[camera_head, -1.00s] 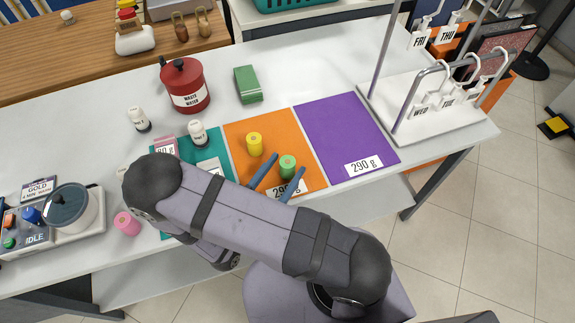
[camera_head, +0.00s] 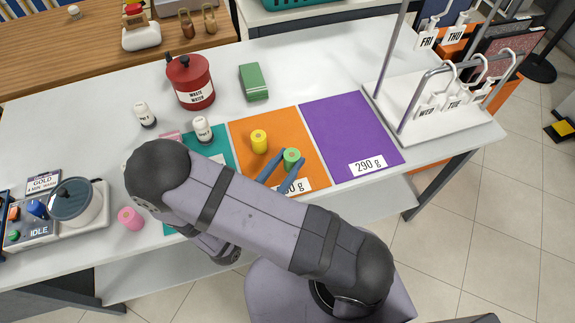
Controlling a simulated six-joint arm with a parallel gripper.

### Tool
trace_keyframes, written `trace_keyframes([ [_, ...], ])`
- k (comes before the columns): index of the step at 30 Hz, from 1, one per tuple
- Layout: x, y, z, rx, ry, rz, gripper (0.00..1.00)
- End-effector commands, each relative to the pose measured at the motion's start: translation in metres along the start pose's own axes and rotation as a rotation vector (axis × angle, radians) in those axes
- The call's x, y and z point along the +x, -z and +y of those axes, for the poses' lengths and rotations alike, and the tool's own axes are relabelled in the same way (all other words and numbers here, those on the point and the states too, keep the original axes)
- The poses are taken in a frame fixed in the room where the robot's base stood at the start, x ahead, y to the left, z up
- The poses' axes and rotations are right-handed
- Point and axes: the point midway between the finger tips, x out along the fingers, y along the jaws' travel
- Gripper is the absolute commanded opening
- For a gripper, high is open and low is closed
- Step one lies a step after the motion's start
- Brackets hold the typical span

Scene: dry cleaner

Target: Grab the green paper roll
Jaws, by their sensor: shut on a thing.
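The green paper roll (camera_head: 292,158) stands on the front part of the orange mat (camera_head: 307,131), near the mat's weight label. My gripper (camera_head: 282,170) reaches it from the front, with its two blue fingers shut on the roll's sides. The roll looks upright. Whether its base still touches the mat is hard to tell. My arm covers part of the label and the space in front of the mat.
A yellow roll (camera_head: 259,141) stands close by, left of the green roll on the same mat. The purple mat (camera_head: 346,131) to the right is bare apart from its label. A pink roll (camera_head: 130,219) stands at the front left. A white hanger rack (camera_head: 440,110) stands at the right.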

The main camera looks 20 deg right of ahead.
Motion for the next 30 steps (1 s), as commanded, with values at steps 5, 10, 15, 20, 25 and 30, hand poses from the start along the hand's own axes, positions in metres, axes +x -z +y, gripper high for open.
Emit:
trace_keyframes([
  [5,0.000,0.026,0.000,0.004,0.000,0.000,0.09],
  [10,0.000,0.050,0.000,0.004,0.000,0.001,0.09],
  [15,0.000,0.066,0.000,0.003,0.000,0.000,0.09],
  [20,0.000,0.074,0.000,0.001,0.000,0.000,0.09],
  [25,0.001,0.076,0.000,-0.001,0.000,0.001,0.09],
  [30,0.010,0.076,-0.005,-0.001,0.013,0.001,0.09],
])
